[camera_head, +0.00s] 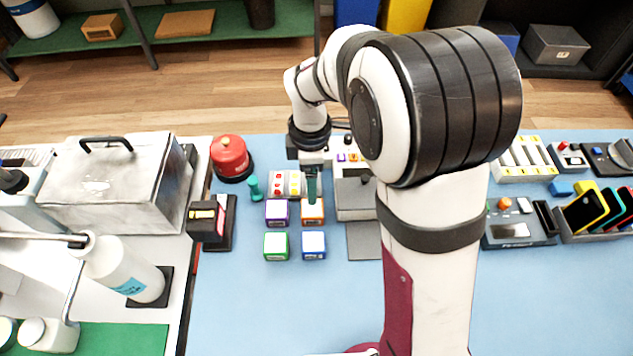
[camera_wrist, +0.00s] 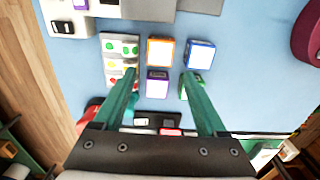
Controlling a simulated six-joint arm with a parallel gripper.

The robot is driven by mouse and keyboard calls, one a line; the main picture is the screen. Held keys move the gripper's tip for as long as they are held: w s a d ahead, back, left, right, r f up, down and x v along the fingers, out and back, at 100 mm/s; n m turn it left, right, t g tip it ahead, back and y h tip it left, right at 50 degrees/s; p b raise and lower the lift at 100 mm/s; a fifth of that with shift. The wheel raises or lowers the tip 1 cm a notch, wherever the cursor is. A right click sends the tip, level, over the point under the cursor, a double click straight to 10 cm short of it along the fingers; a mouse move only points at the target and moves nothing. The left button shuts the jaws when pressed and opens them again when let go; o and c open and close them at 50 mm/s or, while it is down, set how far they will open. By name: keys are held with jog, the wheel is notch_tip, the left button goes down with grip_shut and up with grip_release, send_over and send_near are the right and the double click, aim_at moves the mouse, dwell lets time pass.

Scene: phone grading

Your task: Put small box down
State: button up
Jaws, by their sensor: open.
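Four small boxes stand in a two-by-two group on the blue mat: purple (camera_head: 277,213), orange (camera_head: 313,217), green (camera_head: 276,246) and blue (camera_head: 314,246). In the wrist view they show as orange (camera_wrist: 160,44), blue (camera_wrist: 200,52), purple (camera_wrist: 157,86) and green (camera_wrist: 197,78). My gripper (camera_wrist: 160,76) is open and empty. Its teal fingertips appear on either side of the purple box in the wrist view, one overlapping the green box's edge.
A panel with coloured dots (camera_head: 289,184) lies just behind the boxes. A red button (camera_head: 230,157), a teal piece (camera_head: 254,188) and a black stand (camera_head: 212,222) are to the left. A grey device (camera_head: 353,200) is to the right. The mat in front is clear.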

jog(key=s+d+r+m, duration=0.2)
jog(key=s+r+m, duration=0.1)
jog(key=s+m, duration=0.5)
jog(key=s+d+r+m+y, duration=0.1)
jog(key=s+d+r+m, duration=0.1)
jog(key=s+m, duration=0.5)
jog(key=s+d+r+m, duration=0.2)
jog(key=s+r+m, duration=0.1)
jog(key=s+m, duration=0.5)
jog(key=shift+s+r+m+y, duration=0.3)
jog(key=shift+s+r+y, duration=0.05)
jog(key=shift+r+y, duration=0.05)
